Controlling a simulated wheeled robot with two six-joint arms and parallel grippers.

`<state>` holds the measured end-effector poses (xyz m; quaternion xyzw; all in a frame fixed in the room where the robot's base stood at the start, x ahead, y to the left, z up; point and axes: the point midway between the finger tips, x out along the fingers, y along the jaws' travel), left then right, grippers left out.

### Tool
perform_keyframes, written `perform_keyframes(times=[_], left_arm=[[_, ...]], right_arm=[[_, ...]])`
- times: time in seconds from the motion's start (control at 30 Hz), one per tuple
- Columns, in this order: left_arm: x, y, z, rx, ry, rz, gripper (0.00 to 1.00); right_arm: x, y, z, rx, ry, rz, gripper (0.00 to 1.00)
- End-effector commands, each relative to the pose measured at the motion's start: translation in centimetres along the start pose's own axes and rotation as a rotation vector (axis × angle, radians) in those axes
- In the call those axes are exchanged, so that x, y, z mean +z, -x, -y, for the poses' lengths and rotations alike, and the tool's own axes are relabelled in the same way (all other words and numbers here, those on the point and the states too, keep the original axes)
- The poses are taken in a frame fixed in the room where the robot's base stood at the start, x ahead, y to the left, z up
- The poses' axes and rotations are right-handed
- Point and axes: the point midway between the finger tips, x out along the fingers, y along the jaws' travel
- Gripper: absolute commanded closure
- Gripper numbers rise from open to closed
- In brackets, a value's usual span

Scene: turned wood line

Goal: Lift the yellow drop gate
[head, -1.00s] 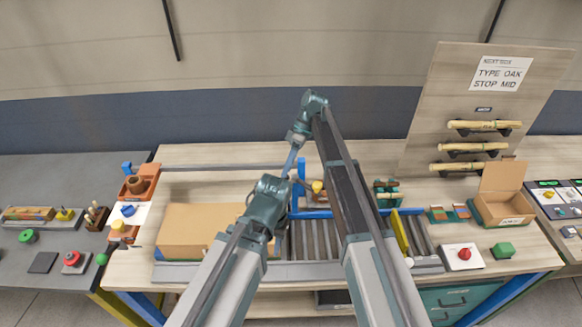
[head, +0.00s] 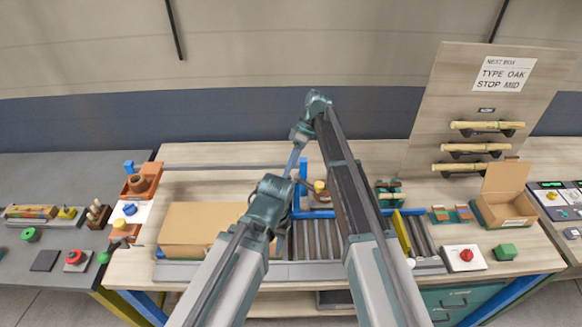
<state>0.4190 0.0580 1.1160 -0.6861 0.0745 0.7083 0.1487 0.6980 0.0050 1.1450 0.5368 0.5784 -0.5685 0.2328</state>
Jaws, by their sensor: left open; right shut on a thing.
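The yellow drop gate (head: 402,231) shows as a slanted yellow board at the right part of the roller conveyor (head: 325,240). My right arm partly covers the view beside it. My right gripper (head: 289,166) hangs left of the gate, near a blue upright post (head: 303,175). My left gripper (head: 280,243) is lower, between the cardboard box and the rollers, well left of the gate. It is open; its fingers are mostly hidden by its own arm.
A large cardboard box (head: 195,228) stands left of the rollers. A yellow knob (head: 319,187) sits behind the rollers. Wooden sticks hang on the upright board (head: 440,110).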

Motion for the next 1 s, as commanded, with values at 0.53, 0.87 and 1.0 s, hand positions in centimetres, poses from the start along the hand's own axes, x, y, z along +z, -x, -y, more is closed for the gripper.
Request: perform_keyframes(times=[0.53,0.87,1.0], left_arm=[[0.0,0.6,0.1,0.0,0.0,0.0,0.59],[0.1,1.7,0.2,0.0,-0.001,0.001,0.59],[0.1,2.2,0.2,0.0,-0.002,0.001,0.59]], right_arm=[[-0.5,1.1,-0.9,-0.008,0.002,0.0,0.36],[-0.4,3.0,-2.1,-0.009,0.0,-0.001,0.36],[-0.5,3.7,-2.5,-0.011,0.0,-0.002,0.36]])
